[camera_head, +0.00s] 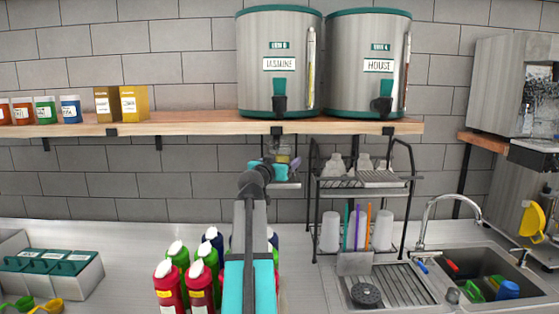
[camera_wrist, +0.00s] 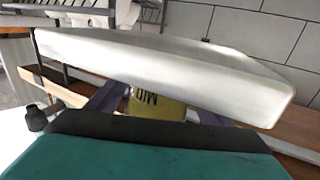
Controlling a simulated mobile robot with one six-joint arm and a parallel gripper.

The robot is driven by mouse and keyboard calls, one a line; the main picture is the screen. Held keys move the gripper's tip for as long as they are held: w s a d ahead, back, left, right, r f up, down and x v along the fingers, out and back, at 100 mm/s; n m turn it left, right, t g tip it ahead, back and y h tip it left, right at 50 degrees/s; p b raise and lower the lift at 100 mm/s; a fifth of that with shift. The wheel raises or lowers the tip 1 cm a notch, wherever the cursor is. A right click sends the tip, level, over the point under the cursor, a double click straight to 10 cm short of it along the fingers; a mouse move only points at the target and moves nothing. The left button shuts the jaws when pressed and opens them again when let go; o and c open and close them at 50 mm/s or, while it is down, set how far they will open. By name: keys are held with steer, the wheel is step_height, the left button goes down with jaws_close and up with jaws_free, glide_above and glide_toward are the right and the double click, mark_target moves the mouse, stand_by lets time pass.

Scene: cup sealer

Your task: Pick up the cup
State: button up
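My gripper (camera_head: 284,163) is at the end of the arm, just below the wooden shelf and left of the black rack. In the wrist view, parts that look like its fingers (camera_wrist: 160,105) stand apart, with a yellow label or item marked "MID" (camera_wrist: 147,106) between or behind them. A pale broad bar (camera_wrist: 160,68) hides most of the fingers; I cannot tell what it is. Pale cups (camera_head: 330,232) stand on the rack's lower tier, with another (camera_head: 382,230) to the right. I cannot tell whether the gripper holds a cup.
Two metal dispensers, JASMINE (camera_head: 279,60) and HOUSE (camera_head: 368,60), stand on the wooden shelf (camera_head: 190,124). The black rack (camera_head: 408,200) stands beside the sink (camera_head: 480,275). Several bottles (camera_head: 170,285) crowd the counter left of my arm. A bin of teal items (camera_head: 85,285) is at far left.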

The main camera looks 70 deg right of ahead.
mark_target(283, 151)
steer(key=c, duration=1.4)
steer(key=shift+o, duration=0.2)
steer(key=shift+r, duration=0.1)
steer(key=shift+r+b, duration=1.05)
steer(key=shift+r, duration=0.45)
steer(key=shift+a+r, duration=0.15)
steer(key=s+a+r+b, duration=0.1)
steer(key=a+b, duration=0.4)
steer(key=a, duration=1)
steer(key=shift+s+a+r+b, duration=0.3)
steer(key=shift+s+b, duration=0.1)
steer(key=shift+s, duration=0.2)
